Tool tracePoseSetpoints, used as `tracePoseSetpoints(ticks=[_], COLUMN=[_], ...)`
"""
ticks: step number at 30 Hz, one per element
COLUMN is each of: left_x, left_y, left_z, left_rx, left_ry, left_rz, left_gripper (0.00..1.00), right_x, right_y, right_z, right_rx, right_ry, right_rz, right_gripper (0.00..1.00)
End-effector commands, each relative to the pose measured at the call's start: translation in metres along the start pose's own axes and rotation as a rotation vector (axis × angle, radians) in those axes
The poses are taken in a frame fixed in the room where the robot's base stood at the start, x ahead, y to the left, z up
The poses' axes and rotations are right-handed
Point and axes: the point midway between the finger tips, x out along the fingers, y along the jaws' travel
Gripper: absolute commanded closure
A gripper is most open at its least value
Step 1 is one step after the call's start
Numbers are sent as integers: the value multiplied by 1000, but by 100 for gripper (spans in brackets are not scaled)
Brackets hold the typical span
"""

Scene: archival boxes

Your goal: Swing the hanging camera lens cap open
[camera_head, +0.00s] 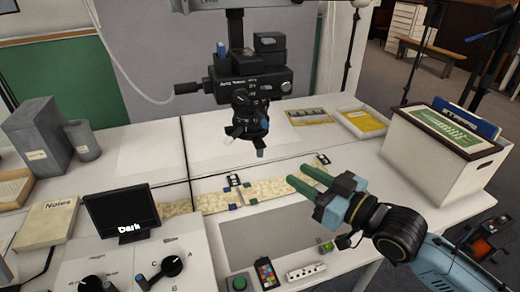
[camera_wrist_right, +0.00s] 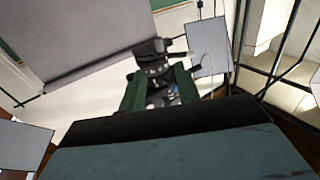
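The black camera (camera_head: 248,82) hangs lens-down from a column above the white table. Its lens (camera_head: 248,112) is at its lower end, with dark parts and a small grey tab (camera_head: 259,152) below it. I cannot tell for sure which part is the cap or whether it is closed. My right gripper (camera_head: 297,174) has green fingers, spread apart and empty. It is to the right of and lower than the lens, not touching it. In the right wrist view, the camera (camera_wrist_right: 150,60) shows beyond and between the open fingers (camera_wrist_right: 160,82). My left gripper is not in view.
A patterned strip (camera_head: 262,190) lies on the table below the camera. A small screen reading "Dark" (camera_head: 118,212) and a knob panel (camera_head: 138,268) are at left. A white box (camera_head: 440,155) stands at right. The air between gripper and lens looks clear.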

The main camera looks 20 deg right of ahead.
Motion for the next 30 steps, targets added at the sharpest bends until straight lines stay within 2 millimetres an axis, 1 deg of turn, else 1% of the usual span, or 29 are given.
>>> tracePoseSetpoints(ticks=[5,15,19,24,30], left_x=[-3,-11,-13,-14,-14], left_y=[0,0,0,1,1], left_z=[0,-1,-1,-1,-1], left_rx=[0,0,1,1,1], left_ry=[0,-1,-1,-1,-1], left_rz=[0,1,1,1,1], left_gripper=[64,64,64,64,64], right_x=[23,86,107,124,129], right_y=[0,1,0,0,1], right_z=[-2,-1,-1,1,2], right_rx=[0,1,-1,-1,-2], right_ry=[3,2,1,-1,-3], right_rz=[1,2,1,1,1], right_gripper=[67,67,67,67,67])
